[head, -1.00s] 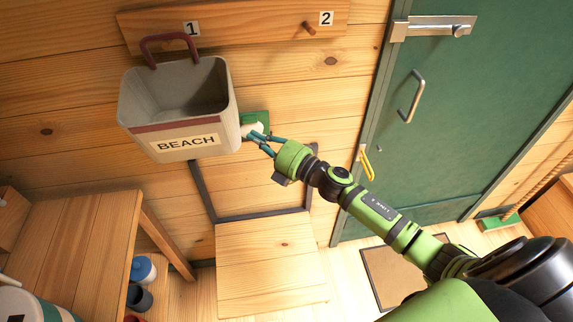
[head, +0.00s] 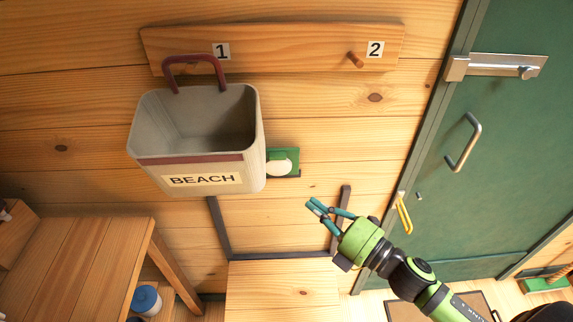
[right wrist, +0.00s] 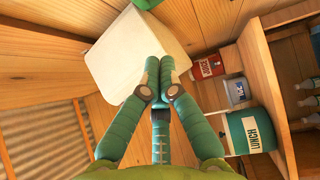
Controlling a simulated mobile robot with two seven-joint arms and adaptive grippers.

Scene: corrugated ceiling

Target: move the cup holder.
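A small green holder (head: 293,155) is fixed to the plank wall, just right of the basket. A pale round piece (head: 280,168) shows in it; I cannot tell if it is a cup. My right gripper (head: 322,209) is below and to the right of the holder, apart from it. In the right wrist view the two front fingers (right wrist: 160,66) lie side by side, with the third finger apart below. A green edge (right wrist: 147,3) at the top there may be the holder. My left gripper is not in view.
A grey basket marked BEACH (head: 200,180) hangs by its handle from the board (head: 290,50) at number 1. The peg (head: 355,59) at number 2 is bare. A dark frame (head: 275,254) is below. A wooden table (head: 75,260) stands left; a green door (head: 500,190) is right.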

